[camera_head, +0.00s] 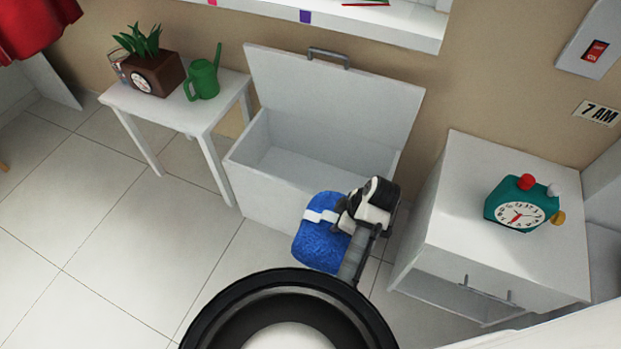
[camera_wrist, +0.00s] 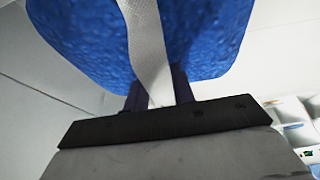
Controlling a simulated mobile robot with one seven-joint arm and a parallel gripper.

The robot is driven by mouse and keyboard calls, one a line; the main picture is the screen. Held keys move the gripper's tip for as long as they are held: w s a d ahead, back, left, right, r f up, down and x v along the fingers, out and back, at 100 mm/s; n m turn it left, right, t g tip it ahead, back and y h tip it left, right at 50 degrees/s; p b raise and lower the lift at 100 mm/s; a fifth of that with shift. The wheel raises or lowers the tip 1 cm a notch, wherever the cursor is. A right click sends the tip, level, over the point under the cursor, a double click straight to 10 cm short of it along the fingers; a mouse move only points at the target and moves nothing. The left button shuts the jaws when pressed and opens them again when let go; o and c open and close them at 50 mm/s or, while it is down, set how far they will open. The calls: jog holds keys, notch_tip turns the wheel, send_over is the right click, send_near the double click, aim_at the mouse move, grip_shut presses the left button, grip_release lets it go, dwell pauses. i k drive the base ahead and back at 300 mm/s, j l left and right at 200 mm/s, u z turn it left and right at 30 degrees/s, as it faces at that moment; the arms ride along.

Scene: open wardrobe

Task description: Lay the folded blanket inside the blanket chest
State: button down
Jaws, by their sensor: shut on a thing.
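The folded blanket (camera_head: 318,246) is blue with a white band around it. My gripper (camera_head: 338,222) is shut on it and holds it in front of the blanket chest. In the wrist view the blanket (camera_wrist: 210,35) fills the top, and the white band runs down between the two dark fingers of my gripper (camera_wrist: 160,88). The blanket chest (camera_head: 240,178) is a white box with its lid (camera_head: 340,95) raised against the wall. The part of its inside that shows is empty. The blanket and gripper cover part of its front, at the right.
A white side table (camera_head: 175,110) with a potted plant (camera_head: 152,70) and a green watering can (camera_head: 203,78) stands left of the chest. A white cabinet (camera_head: 465,185) with a teal clock (camera_head: 522,205) stands to the right. Tiled floor (camera_head: 130,260) is clear at the left.

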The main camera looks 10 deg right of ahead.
aim_at(313, 188)
jog(key=i, duration=1.2)
